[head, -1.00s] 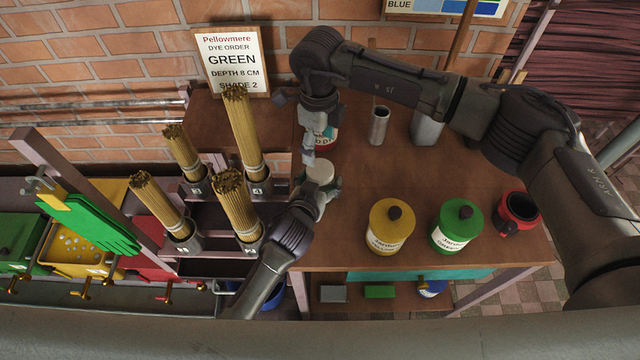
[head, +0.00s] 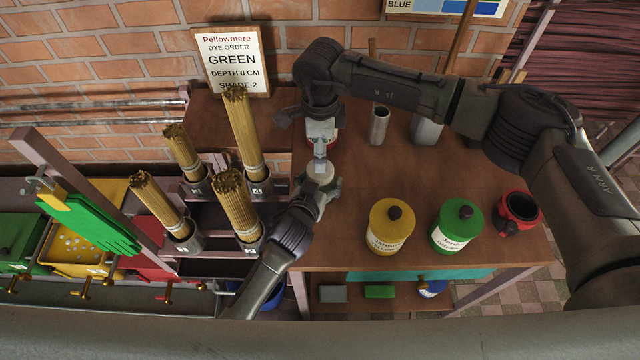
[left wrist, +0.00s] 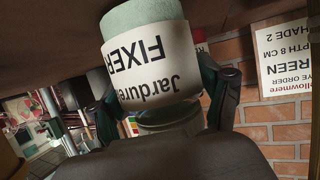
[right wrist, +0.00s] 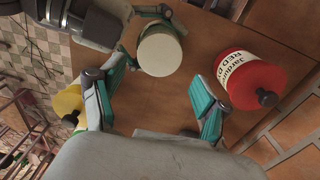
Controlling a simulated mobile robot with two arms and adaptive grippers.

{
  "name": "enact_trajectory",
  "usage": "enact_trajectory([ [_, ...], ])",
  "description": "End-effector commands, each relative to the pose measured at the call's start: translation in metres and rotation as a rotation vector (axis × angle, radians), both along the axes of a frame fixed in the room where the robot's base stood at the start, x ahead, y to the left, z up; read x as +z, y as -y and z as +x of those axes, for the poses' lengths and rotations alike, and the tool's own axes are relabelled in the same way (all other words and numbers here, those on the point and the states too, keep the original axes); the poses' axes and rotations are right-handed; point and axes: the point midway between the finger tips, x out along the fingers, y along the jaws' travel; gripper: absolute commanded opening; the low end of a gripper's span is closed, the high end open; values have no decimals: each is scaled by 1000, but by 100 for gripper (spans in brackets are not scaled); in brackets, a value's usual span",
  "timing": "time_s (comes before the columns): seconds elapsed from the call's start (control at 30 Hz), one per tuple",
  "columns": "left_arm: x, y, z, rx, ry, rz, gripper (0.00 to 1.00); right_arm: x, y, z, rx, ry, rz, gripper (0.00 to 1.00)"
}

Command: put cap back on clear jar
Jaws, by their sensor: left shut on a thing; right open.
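The pale jar labelled "FIXER" (left wrist: 150,60) is held upright by my left gripper (left wrist: 160,95), shut around its side. In the right wrist view its round cream top (right wrist: 160,52) shows as a plain disc with no knob. I cannot tell whether that disc is a cap or the contents, and I see no separate loose cap. My right gripper (right wrist: 160,88) is open and empty, its fingers pointing down beside and above the jar. In the head view the right gripper (head: 320,150) partly covers the jar (head: 320,172).
A red jar (right wrist: 250,80) with a dark knob stands close to the right gripper. Incense bundles (head: 238,205) stand left. The table's middle is clear.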

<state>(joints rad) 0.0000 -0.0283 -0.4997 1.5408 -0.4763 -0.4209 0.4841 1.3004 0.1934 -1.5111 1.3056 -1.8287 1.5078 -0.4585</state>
Motion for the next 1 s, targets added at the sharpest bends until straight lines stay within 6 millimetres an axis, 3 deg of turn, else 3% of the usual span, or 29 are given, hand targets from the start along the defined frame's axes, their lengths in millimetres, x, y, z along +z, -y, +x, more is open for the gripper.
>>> enact_trajectory([
  [0.1, -1, 0, -1, 0, -2, 1, 0, -21, 0, -1, -1, -4, -1, 75],
  [0.33, -1, 0, -1, 0, -2, 1, 0, -51, 0, 0, -1, -1, 0, 75],
  [0.77, -1, 0, -1, 0, -3, 2, 0, -60, 0, 0, 0, 0, 0, 75],
  [1.0, -1, 0, -1, 0, -3, 2, 0, -60, 0, 0, 0, 0, 0, 37],
])
